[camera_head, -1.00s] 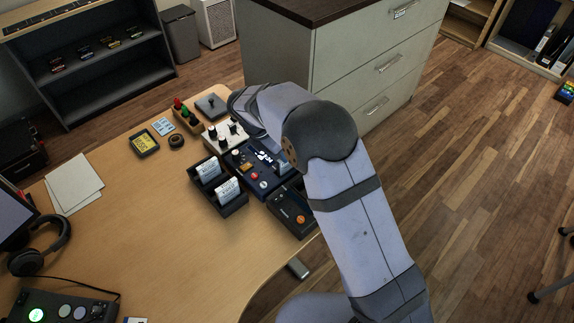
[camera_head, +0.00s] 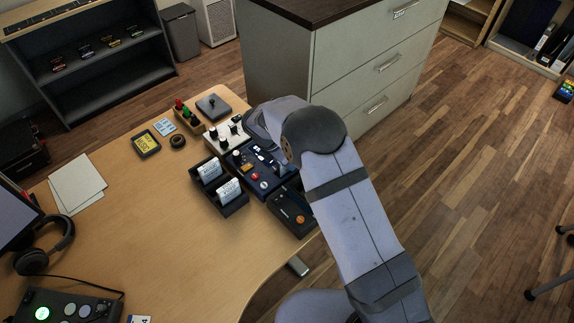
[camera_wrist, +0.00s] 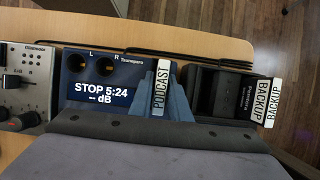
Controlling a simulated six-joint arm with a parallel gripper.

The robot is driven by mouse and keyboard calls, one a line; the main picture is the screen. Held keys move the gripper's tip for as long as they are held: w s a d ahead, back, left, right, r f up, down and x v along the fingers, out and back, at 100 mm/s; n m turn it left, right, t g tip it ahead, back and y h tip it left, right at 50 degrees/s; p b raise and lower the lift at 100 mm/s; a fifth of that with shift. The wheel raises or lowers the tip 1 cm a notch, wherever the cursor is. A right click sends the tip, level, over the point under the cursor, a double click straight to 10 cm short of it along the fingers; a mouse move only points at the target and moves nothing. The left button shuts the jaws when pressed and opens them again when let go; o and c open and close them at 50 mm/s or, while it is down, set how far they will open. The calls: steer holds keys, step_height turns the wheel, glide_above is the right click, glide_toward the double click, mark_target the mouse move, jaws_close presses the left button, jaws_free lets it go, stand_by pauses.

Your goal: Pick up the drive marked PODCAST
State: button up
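The drive marked PODCAST (camera_wrist: 161,88) stands upright at the right end of a dark blue recorder (camera_wrist: 82,92) in the wrist view. Its white label faces the camera. My gripper's blue-grey fingers (camera_wrist: 163,104) are low around the drive, one on each side of it. Whether they press on it cannot be told. In the head view the recorder (camera_head: 243,172) is partly covered by my arm, and my fingertips are hidden there.
A dark dock (camera_wrist: 228,88) with drives labelled BACKUP (camera_wrist: 271,103) is right of the recorder in the wrist view. In the head view, a black rack (camera_head: 232,206) holds two white-labelled drives. A white mixer (camera_head: 213,140) stands beyond. The table's middle is clear.

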jaws_close()
steer(key=shift+r, duration=0.1)
step_height(320, 180, up, 10)
steer(key=shift+f+b, duration=0.1)
steer(key=shift+b, duration=0.8)
